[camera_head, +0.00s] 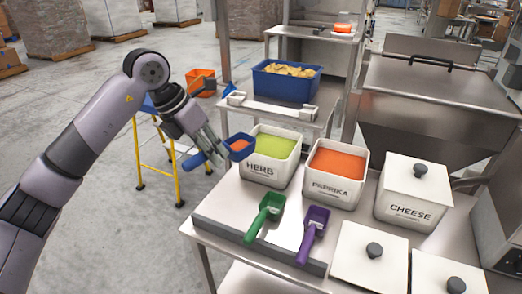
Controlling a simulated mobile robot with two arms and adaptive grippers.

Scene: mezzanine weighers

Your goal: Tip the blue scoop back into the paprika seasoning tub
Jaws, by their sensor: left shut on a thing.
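My left gripper (213,147) is shut on the blue scoop (233,153), whose handle sticks out to the left. The scoop is roughly level and holds orange-red powder. It is in the air at the left side of the herb tub (270,174), apart from the paprika tub. The paprika tub (331,190) is white, open and filled with orange-red powder, right of the herb tub. My right gripper is not in view.
The herb tub holds green powder. A lidded cheese tub (409,210) stands right of the paprika tub. A green scoop (265,217) and a purple scoop (312,234) lie in front. Two white lids (355,262) lie at front right. A blue crate (287,86) stands behind.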

